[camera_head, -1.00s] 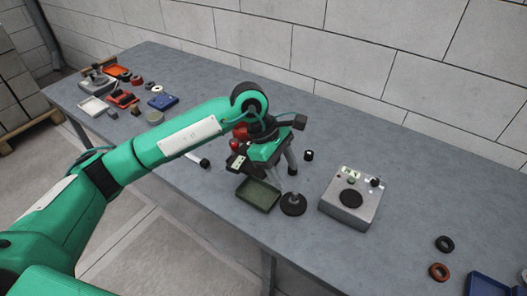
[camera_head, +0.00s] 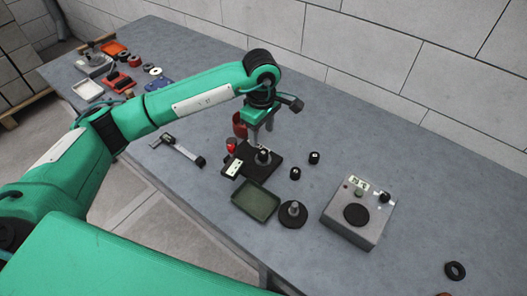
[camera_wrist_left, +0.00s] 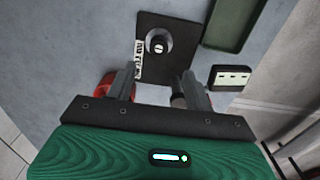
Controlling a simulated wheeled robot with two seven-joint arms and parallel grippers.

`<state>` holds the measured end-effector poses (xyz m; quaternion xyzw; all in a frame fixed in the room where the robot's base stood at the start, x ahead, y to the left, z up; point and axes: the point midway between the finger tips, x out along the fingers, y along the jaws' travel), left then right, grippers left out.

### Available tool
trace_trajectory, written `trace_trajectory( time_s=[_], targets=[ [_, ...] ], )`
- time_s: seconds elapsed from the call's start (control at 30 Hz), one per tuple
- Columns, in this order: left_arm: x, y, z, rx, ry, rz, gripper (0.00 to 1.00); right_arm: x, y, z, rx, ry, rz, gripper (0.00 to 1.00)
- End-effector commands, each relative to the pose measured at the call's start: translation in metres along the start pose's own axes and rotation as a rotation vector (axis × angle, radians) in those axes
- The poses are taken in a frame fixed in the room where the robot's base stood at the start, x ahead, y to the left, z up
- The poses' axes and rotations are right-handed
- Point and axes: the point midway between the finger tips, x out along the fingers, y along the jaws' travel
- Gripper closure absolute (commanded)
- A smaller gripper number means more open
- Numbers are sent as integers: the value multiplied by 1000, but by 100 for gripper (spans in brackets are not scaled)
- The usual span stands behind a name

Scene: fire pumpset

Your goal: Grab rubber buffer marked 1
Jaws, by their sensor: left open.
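Small black cylinders with white marks, which look like rubber buffers, stand on the table: one (camera_head: 295,173) and another (camera_head: 314,157) right of the black plate (camera_head: 269,173). I cannot read their marks. Another dark, round piece with a white mark (camera_wrist_left: 158,46) sits in a metal ring on the black plate in the left wrist view (camera_wrist_left: 182,66). My left gripper (camera_head: 262,132) is open and empty, fingers pointing down above the plate's far side; its fingers also show in the left wrist view (camera_wrist_left: 157,86). My right gripper is not in view.
A green tray (camera_head: 249,211), a round black base with a post (camera_head: 292,216) and a grey device (camera_head: 349,234) stand in front and right. Red objects (camera_head: 240,125) are close to the left gripper. A caliper (camera_head: 181,150) lies left.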

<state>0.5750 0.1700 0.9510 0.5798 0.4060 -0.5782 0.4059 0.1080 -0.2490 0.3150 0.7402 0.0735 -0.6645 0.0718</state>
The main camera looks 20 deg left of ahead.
Motion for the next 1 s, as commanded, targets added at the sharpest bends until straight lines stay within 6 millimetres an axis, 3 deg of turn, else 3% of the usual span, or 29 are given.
trace_trajectory(
  time_s=[0.03, 0.17, 0.43, 0.53, 0.7, 0.97, 1.0],
  targets=[
    [8, -1, 1, 0, -2, -3, 47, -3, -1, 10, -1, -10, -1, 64],
    [25, 0, 1, 0, -2, -1, 47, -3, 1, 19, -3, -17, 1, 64],
    [45, 0, 3, 0, -3, -2, 47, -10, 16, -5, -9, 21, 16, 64],
    [58, 0, 5, 1, -3, -3, 47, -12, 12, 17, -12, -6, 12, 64],
    [80, 0, 4, 0, -3, -1, 47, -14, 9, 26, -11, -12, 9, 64],
    [84, 1, 4, 1, -1, 1, 47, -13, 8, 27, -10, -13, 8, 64],
    [84, 1, 4, 1, -1, 1, 51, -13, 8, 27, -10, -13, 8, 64]
  ],
)
